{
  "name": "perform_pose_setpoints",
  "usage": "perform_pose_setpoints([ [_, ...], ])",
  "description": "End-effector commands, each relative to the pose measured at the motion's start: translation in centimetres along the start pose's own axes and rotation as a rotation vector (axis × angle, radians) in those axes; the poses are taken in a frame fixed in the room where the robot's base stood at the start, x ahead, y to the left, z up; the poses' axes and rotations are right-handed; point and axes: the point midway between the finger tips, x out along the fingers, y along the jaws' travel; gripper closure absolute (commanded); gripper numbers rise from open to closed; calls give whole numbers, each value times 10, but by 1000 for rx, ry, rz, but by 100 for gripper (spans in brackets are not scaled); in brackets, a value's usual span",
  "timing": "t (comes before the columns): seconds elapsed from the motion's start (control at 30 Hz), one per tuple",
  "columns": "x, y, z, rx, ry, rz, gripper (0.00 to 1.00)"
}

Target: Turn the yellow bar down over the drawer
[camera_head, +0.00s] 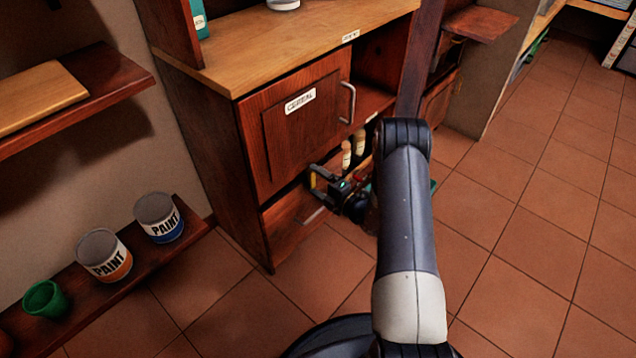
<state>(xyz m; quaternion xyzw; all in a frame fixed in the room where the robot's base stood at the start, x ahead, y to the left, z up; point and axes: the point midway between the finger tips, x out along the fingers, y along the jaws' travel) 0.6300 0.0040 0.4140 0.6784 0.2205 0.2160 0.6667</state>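The drawer (285,236) is at the bottom of the dark wood cabinet and looks shut, with a pale metal handle (315,216) on its front. A small yellow piece, which looks like the yellow bar (313,181), shows at the drawer's upper right. My gripper (324,184) is low in front of the cabinet, at the yellow piece. Part of the bar is hidden by the gripper.
Above the drawer is a shut door labelled CEREAL (300,125) with a metal handle (347,103). Bottles (359,142) stand in the open bay beside my gripper. A low shelf (140,262) at left holds paint cans (160,217) and a green cup (46,300). Tiled floor at right is clear.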

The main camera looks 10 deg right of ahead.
Motion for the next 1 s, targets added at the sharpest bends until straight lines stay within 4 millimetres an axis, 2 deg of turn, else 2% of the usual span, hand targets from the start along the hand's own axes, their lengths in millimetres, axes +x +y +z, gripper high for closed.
perform_pose_setpoints([
  [0.23,0,0,0,-2,0,1,13],
  [0.37,-10,1,1,-2,-1,-1,13],
  [0.73,-81,2,1,2,-4,-1,13],
  [0.83,-95,1,1,1,-3,-1,13],
  [1.0,-107,1,0,-1,-1,1,13],
])
